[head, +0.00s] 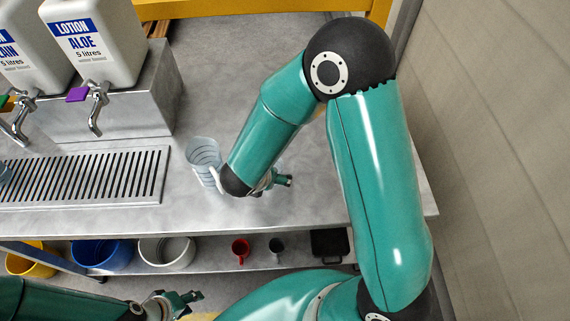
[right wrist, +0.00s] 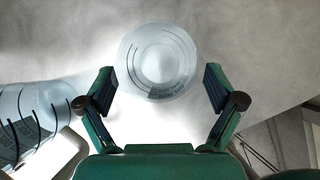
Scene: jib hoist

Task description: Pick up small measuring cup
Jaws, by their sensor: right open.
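A small clear measuring cup (right wrist: 158,62) with dark markings shows from above in the right wrist view, just beyond and between my right gripper's (right wrist: 160,88) spread fingers. The fingers are open, and I see a gap on each side of the cup. In the head view my right gripper (head: 281,181) is low over the metal counter, mostly behind my arm, and the small cup is hidden there. A larger clear measuring jug (head: 203,152) stands left of it; it also shows in the right wrist view (right wrist: 32,112). My left gripper (head: 186,299) is at the bottom left, its finger opening unclear.
A slotted drip tray (head: 95,178) lies left on the counter (head: 310,205), below lotion containers (head: 100,40) with taps. A shelf underneath holds buckets (head: 165,252), a red mug (head: 240,250) and a dark mug (head: 276,248). A wall (head: 490,130) rises at right.

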